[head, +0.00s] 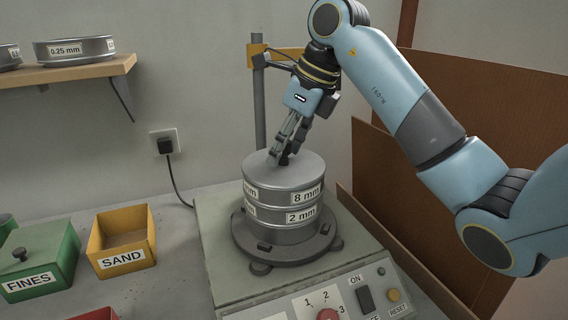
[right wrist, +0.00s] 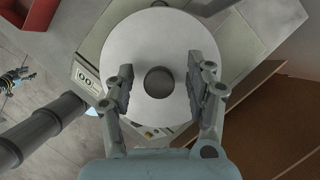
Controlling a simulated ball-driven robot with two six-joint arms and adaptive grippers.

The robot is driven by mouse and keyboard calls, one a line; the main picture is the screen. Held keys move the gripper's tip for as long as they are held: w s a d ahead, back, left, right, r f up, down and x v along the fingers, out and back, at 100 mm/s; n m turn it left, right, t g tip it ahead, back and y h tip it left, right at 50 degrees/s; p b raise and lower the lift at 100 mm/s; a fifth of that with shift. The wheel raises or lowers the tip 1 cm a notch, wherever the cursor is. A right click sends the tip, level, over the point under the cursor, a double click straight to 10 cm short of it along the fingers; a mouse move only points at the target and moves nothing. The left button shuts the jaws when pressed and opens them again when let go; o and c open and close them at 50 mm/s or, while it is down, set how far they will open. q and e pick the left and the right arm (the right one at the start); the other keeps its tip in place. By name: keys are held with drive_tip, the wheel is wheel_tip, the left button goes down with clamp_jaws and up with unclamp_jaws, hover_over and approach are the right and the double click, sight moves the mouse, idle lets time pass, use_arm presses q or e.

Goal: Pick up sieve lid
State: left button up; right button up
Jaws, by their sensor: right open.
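The sieve lid (head: 306,168) is a round grey metal disc on top of the sieve stack (head: 262,204), whose labels read 8 mm and 2 mm. In the right wrist view the lid (right wrist: 150,42) shows a dark round knob (right wrist: 160,82) at its middle. My right gripper (head: 284,157) points down at the lid, its fingertips around the knob. In the right wrist view its open fingers (right wrist: 158,86) stand on either side of the knob, with gaps to both. My left gripper (right wrist: 15,79) seems to show small at the left edge of that view; its jaws are too small to read.
The stack stands on a shaker (head: 217,240) with a control panel (head: 380,296) in front and a post (head: 259,100) behind. A yellow SAND bin (head: 123,260) and green FINES bin (head: 40,280) stand left. A brown panel (head: 385,185) stands right. A shelf (head: 90,70) is upper left.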

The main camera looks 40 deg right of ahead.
drive_tip(key=shift+c, duration=0.2)
clamp_jaws()
drive_tip(key=shift+r, duration=0.2)
